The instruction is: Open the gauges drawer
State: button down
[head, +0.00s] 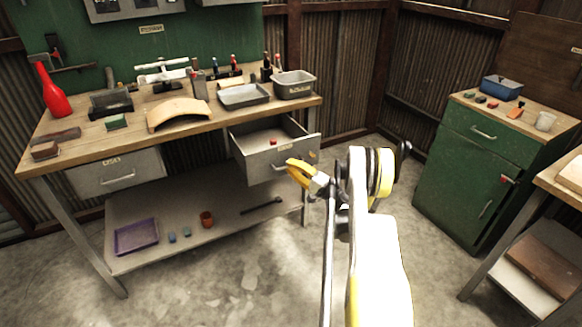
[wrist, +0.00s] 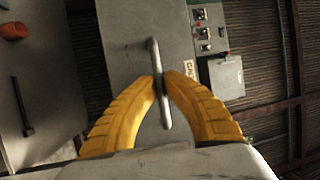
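A grey drawer (head: 262,160) under the right end of the workbench stands pulled out, with a small red item (head: 273,141) inside. I take it for the gauges drawer; its label is too small to read fully. My gripper (head: 291,163), with yellow fingers, is at the drawer's front. In the wrist view the fingertips (wrist: 161,82) close around the bar handle (wrist: 152,55) on the drawer's grey front (wrist: 125,20). The handle's lower end sticks out between the fingers.
A second grey drawer (head: 115,172) at the bench's left is shut. The lower shelf (head: 165,255) holds a purple tray (head: 136,237), an orange cup (head: 207,219) and a dark bar. A green cabinet (head: 470,170) stands at right. The floor between is clear.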

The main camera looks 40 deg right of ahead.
jog(key=c, duration=1.5)
grip_release()
jog(key=shift+w, duration=0.1)
jog(key=v, duration=0.7)
jog(key=shift+s, duration=0.3)
jog(key=shift+f, duration=0.1)
